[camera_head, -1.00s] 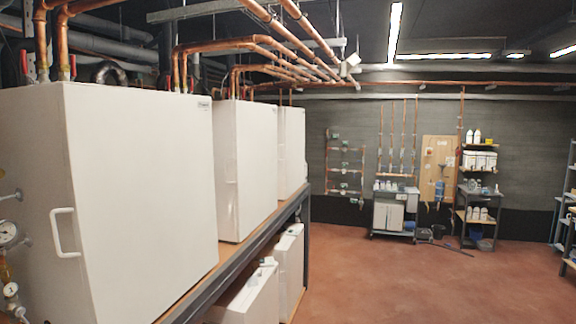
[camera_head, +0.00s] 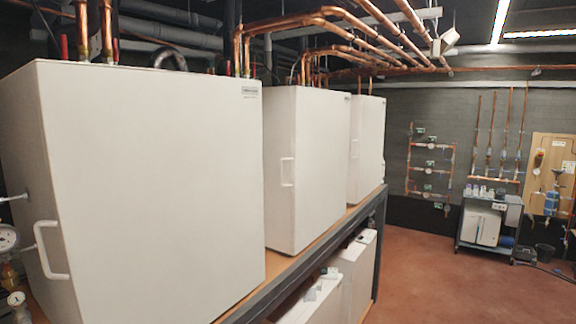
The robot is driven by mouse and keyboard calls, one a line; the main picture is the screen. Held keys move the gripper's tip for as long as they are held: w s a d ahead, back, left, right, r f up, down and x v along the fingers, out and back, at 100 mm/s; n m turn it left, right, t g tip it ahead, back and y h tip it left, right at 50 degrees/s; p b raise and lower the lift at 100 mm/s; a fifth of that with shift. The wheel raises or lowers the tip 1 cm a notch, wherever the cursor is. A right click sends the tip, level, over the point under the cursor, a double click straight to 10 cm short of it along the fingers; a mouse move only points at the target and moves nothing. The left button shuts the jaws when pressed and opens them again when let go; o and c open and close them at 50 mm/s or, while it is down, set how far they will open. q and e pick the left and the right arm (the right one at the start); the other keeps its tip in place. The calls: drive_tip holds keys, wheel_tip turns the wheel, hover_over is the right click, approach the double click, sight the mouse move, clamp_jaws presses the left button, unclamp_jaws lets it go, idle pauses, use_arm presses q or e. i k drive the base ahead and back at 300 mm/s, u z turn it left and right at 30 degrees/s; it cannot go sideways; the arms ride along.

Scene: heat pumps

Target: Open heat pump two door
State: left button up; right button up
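A row of white box-shaped heat pumps stands on a shelf (camera_head: 268,298) along the left. The farthest heat pump (camera_head: 368,150) is partly hidden behind the middle one. All the doors look closed. The pictures do not show which unit is number two. Neither of my grippers is in view.
More white units (camera_head: 352,272) stand below the shelf. Copper pipes (camera_head: 330,15) run overhead. A pressure gauge (camera_head: 8,238) is at the left edge. A grey cart (camera_head: 487,222) stands by the far wall. The reddish floor (camera_head: 430,280) right of the shelf is clear.

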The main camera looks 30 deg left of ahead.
sight(320, 139)
drive_tip(key=u, duration=0.45)
drive_tip(key=i, duration=0.75)
drive_tip(key=u, duration=0.7)
